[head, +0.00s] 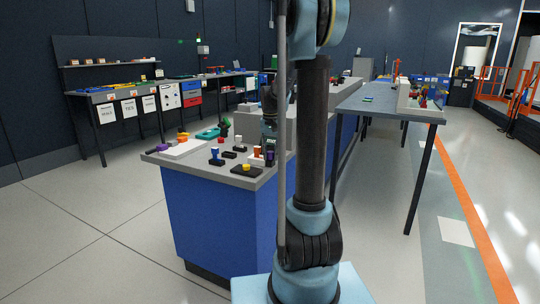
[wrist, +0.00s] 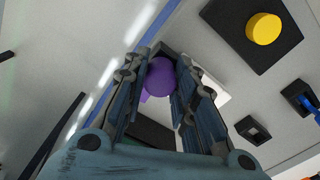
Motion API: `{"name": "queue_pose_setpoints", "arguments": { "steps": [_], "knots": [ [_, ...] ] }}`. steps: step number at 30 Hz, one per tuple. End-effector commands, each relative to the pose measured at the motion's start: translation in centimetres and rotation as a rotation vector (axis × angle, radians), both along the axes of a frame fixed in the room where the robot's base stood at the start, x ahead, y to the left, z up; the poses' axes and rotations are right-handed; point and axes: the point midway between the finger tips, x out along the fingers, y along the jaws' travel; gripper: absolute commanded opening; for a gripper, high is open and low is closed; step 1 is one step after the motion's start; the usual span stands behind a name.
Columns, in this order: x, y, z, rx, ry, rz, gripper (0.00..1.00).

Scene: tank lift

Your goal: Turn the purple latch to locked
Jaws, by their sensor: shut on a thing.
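The purple latch (wrist: 160,78) shows between the fingers of my gripper (wrist: 161,62) in the wrist view. The fingers are closed in on it from both sides. Its lower part and the base under it are partly hidden, so I cannot tell its turn angle.
A yellow knob (wrist: 264,28) on a dark plate and a small black block (wrist: 253,130) stand to the right in the wrist view. The blue bench (head: 215,215) also carries a white box (head: 183,149) and several small fixtures. A grey table (head: 385,103) stands to the right.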

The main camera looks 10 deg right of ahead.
Motion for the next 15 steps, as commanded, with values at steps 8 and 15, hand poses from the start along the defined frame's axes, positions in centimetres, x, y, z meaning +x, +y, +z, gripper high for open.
{"name": "queue_pose_setpoints", "arguments": {
  "steps": [8, 15],
  "knots": [
    [0.02, 0.09, 0.03, 0.002, 0.0, 0.165, 0.01],
    [0.02, 0.09, 0.04, 0.002, 0.0, 0.386, 0.01]
  ]
}}
